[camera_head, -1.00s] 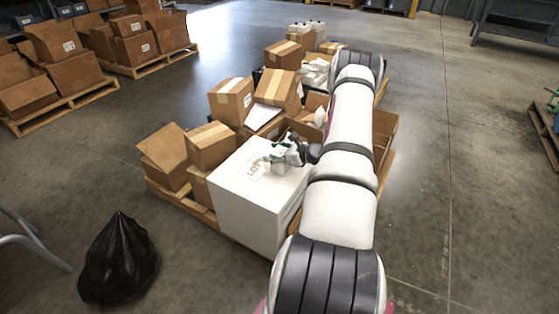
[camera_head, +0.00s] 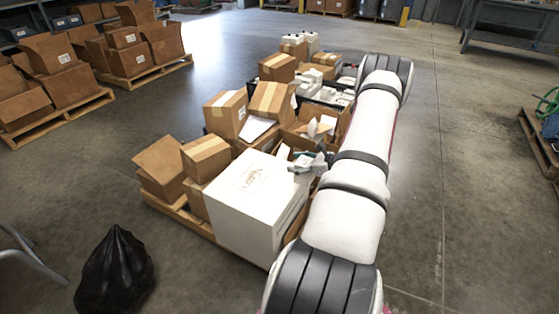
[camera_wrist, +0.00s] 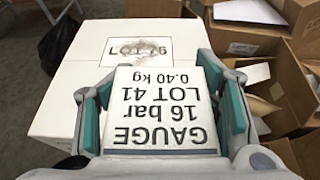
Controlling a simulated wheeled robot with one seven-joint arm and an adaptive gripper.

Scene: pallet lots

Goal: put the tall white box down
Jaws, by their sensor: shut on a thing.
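My gripper (camera_wrist: 160,98) is shut on a white box (camera_wrist: 160,125), with its teal pads on both sides. The box's printed face reads GAUGE, 16 bar, LOT 41, 0.40 kg, upside down in the wrist view. In the head view my gripper (camera_head: 310,165) is small and partly hidden by my arm, at the right edge of the top of a large white carton (camera_head: 250,190). The carton also shows in the wrist view (camera_wrist: 75,85), behind the held box, with a stencilled lot mark. I cannot tell whether the held box touches anything below.
Open brown cartons (camera_wrist: 265,75) lie right of the held box. Several brown boxes (camera_head: 205,155) crowd the pallet (camera_head: 185,212). A black bag (camera_head: 117,270) sits on the floor at the front left.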

